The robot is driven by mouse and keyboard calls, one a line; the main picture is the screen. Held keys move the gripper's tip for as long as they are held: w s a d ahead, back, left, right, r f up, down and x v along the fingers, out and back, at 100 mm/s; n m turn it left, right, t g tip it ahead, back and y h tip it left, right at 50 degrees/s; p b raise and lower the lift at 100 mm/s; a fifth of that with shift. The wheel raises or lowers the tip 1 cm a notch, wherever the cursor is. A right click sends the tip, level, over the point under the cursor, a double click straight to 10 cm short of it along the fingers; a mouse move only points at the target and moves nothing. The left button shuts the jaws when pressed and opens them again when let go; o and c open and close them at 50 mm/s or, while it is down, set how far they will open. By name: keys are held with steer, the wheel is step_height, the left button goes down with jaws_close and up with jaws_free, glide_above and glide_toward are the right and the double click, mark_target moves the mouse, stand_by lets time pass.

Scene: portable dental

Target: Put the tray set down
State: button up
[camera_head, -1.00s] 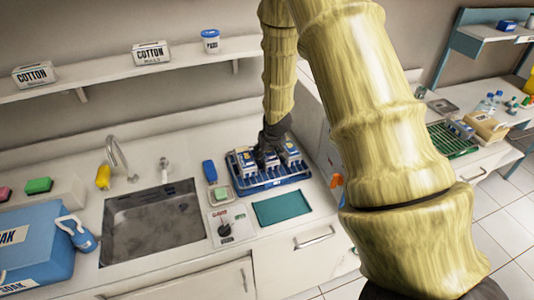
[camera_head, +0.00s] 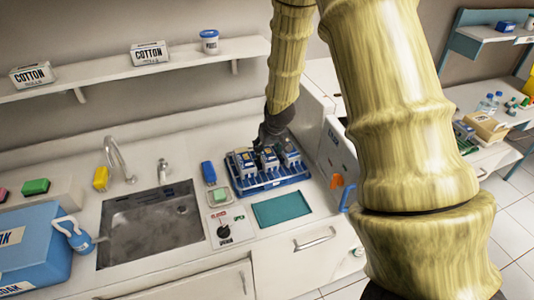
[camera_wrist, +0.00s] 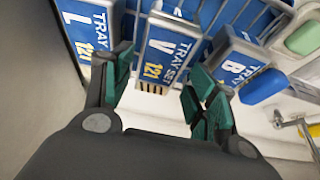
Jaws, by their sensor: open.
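Three tray set boxes, white and blue, stand side by side in a blue wire rack (camera_head: 272,184) on the counter right of the sink. I cannot tell whether any finger touches a box. In the head view my gripper (camera_head: 268,136) is just above and behind the boxes, its fingers partly hidden.
A teal mat (camera_head: 282,209) lies in front of the rack, with a control panel (camera_head: 231,228) to its left. A sink (camera_head: 150,225) is further left. A blue sponge (camera_head: 208,172) is beside the rack. A white cabinet with an orange knob (camera_head: 337,181) stands close on the right.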

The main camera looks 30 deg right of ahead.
steer(key=b+v, duration=0.1)
steer(key=v, duration=0.6)
steer(key=shift+r, duration=0.15)
steer(key=shift+s, duration=0.1)
stand_by(0.3)
